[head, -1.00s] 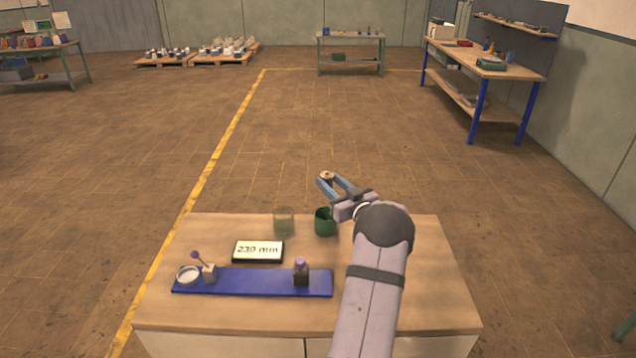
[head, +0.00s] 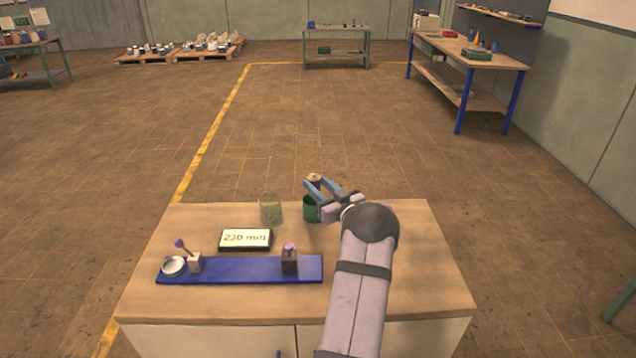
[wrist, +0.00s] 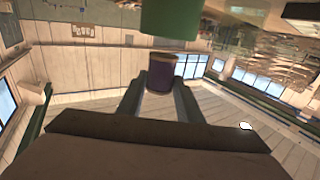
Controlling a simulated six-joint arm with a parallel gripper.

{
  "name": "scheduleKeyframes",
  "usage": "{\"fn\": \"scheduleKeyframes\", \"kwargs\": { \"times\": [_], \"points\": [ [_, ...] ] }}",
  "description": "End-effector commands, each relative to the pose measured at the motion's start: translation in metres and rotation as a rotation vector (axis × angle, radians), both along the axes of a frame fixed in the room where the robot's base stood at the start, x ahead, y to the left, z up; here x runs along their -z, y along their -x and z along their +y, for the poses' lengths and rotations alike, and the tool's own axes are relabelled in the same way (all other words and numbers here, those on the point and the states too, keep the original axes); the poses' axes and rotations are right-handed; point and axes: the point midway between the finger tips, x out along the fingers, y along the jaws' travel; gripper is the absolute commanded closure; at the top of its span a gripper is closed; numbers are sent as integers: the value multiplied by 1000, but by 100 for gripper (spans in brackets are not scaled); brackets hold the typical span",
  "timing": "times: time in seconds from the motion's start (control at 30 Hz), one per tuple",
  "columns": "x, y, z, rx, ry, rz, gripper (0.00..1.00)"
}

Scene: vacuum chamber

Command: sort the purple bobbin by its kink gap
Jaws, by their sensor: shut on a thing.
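The purple bobbin (wrist: 160,76), with pale brown ends, is held between the two fingers of my gripper (head: 316,186). In the head view its brown top (head: 314,177) shows between the blue fingertips. The bobbin appears just above or behind the dark green cup (head: 311,209) in that view; I cannot tell the exact height. A green shape (wrist: 170,18), likely a cup, shows close to the bobbin in the wrist view. A yellowish-green, see-through cup (head: 271,213) stands to the left. A display (head: 245,239) reads about 230 mm, blurred.
A blue strip (head: 240,270) lies across the front of the wooden worktop (head: 400,285). It carries a round white dish (head: 173,266), a block with a purple-knobbed lever (head: 194,262) and a dark block with a purple top (head: 289,261). The worktop's right side is clear.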

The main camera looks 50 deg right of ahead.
Motion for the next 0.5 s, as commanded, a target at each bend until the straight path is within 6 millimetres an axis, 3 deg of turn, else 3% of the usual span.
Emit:
{"fn": "scheduleKeyframes", "kwargs": {
  "times": [0.2,0.5],
  "points": [
    [24,0,0,0,1,-1,93],
    [34,0,0,-1,0,-1,93]
  ]
}}
